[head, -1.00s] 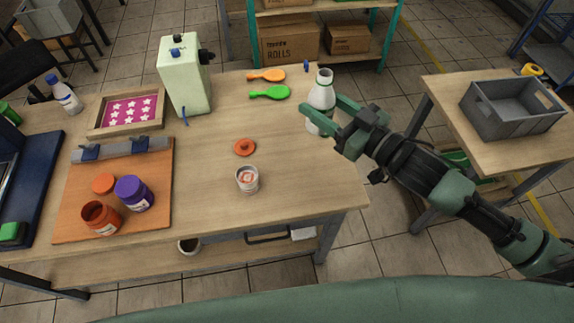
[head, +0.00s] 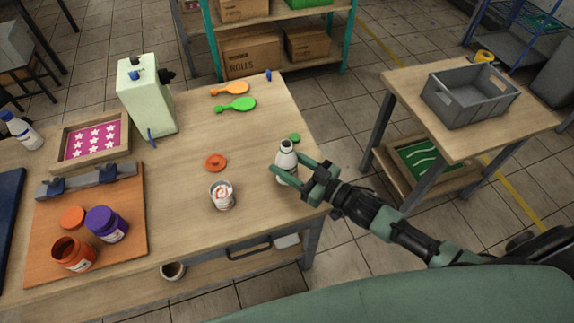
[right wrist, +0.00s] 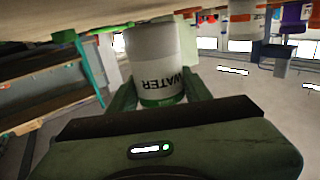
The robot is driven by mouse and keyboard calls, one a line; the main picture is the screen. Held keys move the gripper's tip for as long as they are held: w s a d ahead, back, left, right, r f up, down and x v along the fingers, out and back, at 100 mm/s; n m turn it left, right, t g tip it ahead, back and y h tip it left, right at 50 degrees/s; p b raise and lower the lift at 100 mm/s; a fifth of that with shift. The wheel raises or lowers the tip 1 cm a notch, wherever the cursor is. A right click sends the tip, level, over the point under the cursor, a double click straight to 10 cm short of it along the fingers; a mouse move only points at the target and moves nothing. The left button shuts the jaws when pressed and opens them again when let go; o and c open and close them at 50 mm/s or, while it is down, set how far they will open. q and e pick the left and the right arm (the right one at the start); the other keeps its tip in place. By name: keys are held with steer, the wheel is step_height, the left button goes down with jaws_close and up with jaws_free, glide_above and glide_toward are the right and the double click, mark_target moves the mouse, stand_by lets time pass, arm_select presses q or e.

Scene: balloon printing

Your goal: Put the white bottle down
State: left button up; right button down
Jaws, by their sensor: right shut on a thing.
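In the right wrist view the bottle (right wrist: 155,60) sits between the fingers, with the word WATER upside down and a green band. That view shows its base close to the table surface; I cannot tell whether it touches. My left gripper is not in view.
A side table holds a grey crate (head: 470,105).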

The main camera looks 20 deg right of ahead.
steer(key=shift+f, duration=0.6)
steer(key=shift+f, duration=0.2)
steer(key=c, duration=0.7)
jaws_free()
steer(key=shift+o, duration=0.2)
steer(key=shift+r, duration=0.15)
